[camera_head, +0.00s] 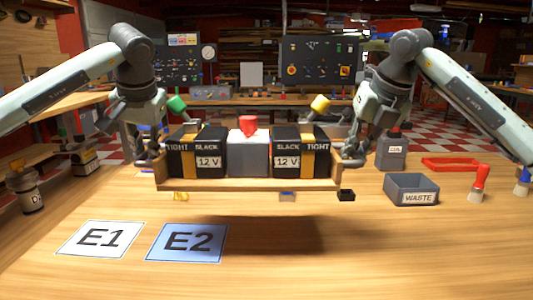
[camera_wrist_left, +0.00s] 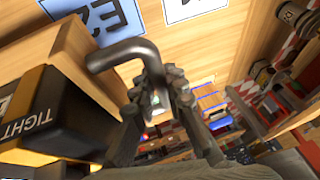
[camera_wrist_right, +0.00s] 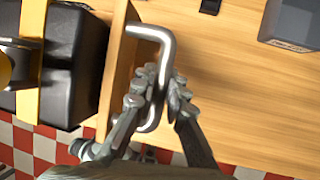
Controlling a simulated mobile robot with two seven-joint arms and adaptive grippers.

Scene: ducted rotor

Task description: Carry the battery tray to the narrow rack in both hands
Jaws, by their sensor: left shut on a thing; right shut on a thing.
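The wooden battery tray (camera_head: 250,184) hangs level above the workbench, with its shadow on the bench below. It carries two black 12 V batteries, the left one (camera_head: 196,153) and the right one (camera_head: 300,152), each with a yellow strap, and a grey block with a red top (camera_head: 248,150) between them. My left gripper (camera_head: 150,157) is shut on the tray's left handle (camera_wrist_left: 125,50). My right gripper (camera_head: 348,155) is shut on the right handle (camera_wrist_right: 160,45). I cannot make out the narrow rack.
Mats marked E1 (camera_head: 100,238) and E2 (camera_head: 187,242) lie at the front left of the bench. A grey WASTE bin (camera_head: 411,189), a red-handled tool (camera_head: 479,184) and a red frame (camera_head: 449,164) stand right. A labelled jar (camera_head: 25,188) is far left. The front middle is clear.

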